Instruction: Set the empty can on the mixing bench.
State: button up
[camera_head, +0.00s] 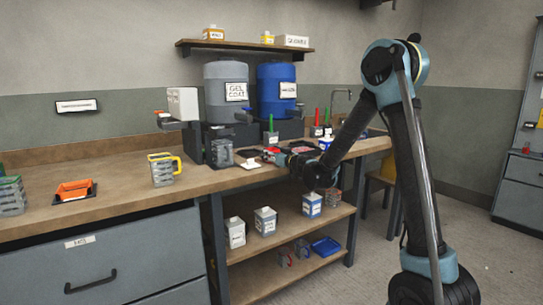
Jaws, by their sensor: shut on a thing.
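My gripper (287,161) is over the front edge of the wooden mixing bench (115,190), right of its middle. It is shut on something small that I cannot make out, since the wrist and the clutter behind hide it. I cannot say for sure which thing is the empty can. A grey can-like container with a pale label (221,151) stands on the bench below the grey drum, left of my gripper and apart from it.
A grey GEL COAT drum (225,85) and a blue drum (276,80) stand at the back. Labelled containers (265,221) and a blue tray (326,246) occupy the lower shelves.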

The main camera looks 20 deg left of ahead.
jog(key=o, duration=1.2)
jog(key=v, duration=1.2)
jog(key=shift+d+r, duration=0.1)
jog(key=shift+d, duration=0.05)
jog(key=s+d+g+h, duration=0.2)
jog(key=s+d+g, duration=0.2)
jog(key=s+d, duration=0.7)
jog(key=s+d+f+m+g+h, duration=0.1)
jog(key=s+d+f+m+h, duration=0.2)
jog(key=s+d, duration=0.5)
jog(key=s+d+f+m+g+h, duration=0.2)
jog(key=s+d+f+h, duration=0.3)
jog(key=d, duration=0.8)
jog(key=s+d+f+m+g+h, duration=0.2)
jog(key=s+d+f+m+h, duration=0.1)
jog(key=s+d+f, duration=0.5)
jog(key=s+d+m, duration=0.1)
jog(key=s+d, duration=0.2)
jog(key=shift+d+m+h, duration=0.3)
jog(key=shift+m+h, duration=0.1)
